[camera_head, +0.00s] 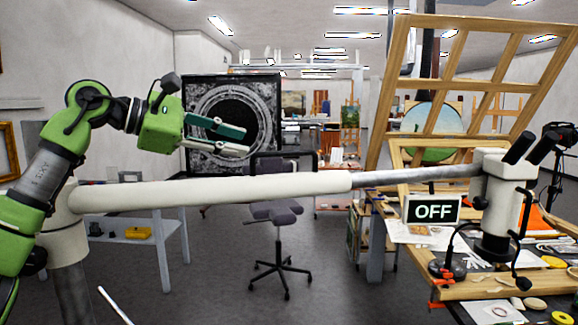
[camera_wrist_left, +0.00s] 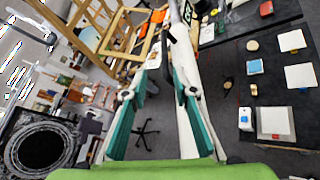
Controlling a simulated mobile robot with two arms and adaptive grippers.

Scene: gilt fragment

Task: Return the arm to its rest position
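My left arm comes in from the left in the head view, green and grey, raised and bent. Its left gripper (camera_head: 246,141) points right, above the white boom of the microscope stand. Its two teal-and-grey fingers are apart with nothing between them. In the left wrist view the two fingers of the gripper (camera_wrist_left: 157,92) also stand apart, with only floor and a chair beyond the gap. My right arm and right gripper are not in view.
The white boom (camera_head: 215,193) crosses below the gripper to a microscope (camera_head: 497,200) at right. A dark ornate panel (camera_head: 268,105) stands behind the gripper. An office chair (camera_head: 277,212), a cluttered workbench (camera_head: 470,290) and a wooden frame (camera_head: 385,100) stand around. Floor (camera_head: 215,270) is open in the middle.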

